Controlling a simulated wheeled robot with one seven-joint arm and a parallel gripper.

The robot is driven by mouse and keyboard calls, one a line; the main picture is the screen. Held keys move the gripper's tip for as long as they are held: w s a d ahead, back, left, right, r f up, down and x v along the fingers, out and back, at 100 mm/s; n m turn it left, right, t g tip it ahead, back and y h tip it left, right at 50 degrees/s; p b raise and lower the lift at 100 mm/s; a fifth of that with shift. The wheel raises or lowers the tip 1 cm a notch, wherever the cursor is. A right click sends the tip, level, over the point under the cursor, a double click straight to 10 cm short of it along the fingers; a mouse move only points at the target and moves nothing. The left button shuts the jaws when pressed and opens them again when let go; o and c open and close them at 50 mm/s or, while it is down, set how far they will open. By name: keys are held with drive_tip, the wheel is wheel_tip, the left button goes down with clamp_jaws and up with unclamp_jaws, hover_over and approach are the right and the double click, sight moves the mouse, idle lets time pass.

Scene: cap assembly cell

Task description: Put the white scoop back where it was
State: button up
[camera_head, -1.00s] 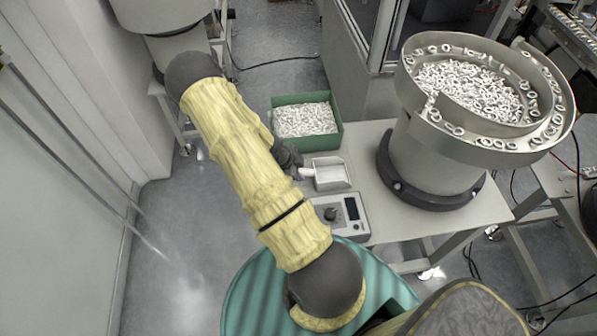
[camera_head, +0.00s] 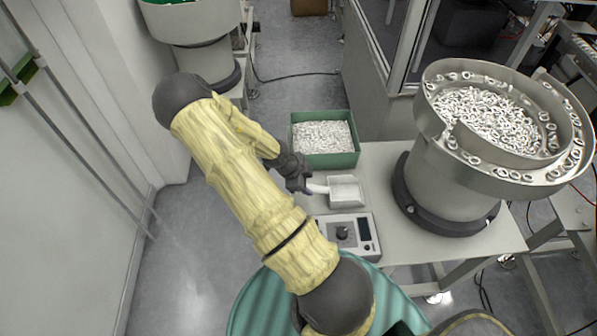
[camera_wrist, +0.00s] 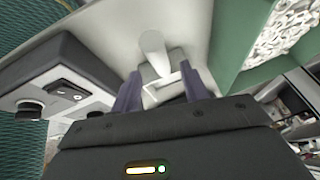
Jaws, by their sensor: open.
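The white scoop (camera_head: 346,191) lies on the light table, its handle pointing left toward my gripper (camera_head: 308,187). In the wrist view my gripper (camera_wrist: 162,88) is open, with its two dark fingers spread apart. In the head view the fingertips are small and partly hidden by the wrist.
A green bin (camera_head: 356,160) of small white parts stands behind the scoop. A control box (camera_head: 344,230) with a knob sits in front of it. A large bowl feeder (camera_head: 437,175) stands to the right on the same table (camera_head: 395,236). Some bare tabletop lies between them.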

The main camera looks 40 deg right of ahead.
drive_tip(key=p+v, duration=0.1)
drive_tip(key=v, duration=0.5)
drive_tip(key=shift+r, duration=0.2)
drive_tip(key=shift+a, duration=0.1)
drive_tip(key=s+a+r+n+t+y, duration=0.2)
drive_tip(key=s+a+r+n, duration=0.1)
drive_tip(key=a+r+n, duration=0.6)
drive_tip(key=s+a+r+n+t+y, duration=0.1)
drive_tip(key=s+a+r+n+y, duration=0.2)
drive_tip(key=a+r+n, duration=0.6)
wheel_tip(320, 180, up, 3)
drive_tip(key=s+n, duration=0.1)
drive_tip(key=n, duration=0.6)
drive_tip(key=shift+f+n+t, duration=0.2)
drive_tip(key=shift+n+t, duration=0.1)
drive_tip(key=shift+t, duration=0.1)
drive_tip(key=shift+s+a, duration=0.1)
drive_tip(key=shift+a, duration=0.05)
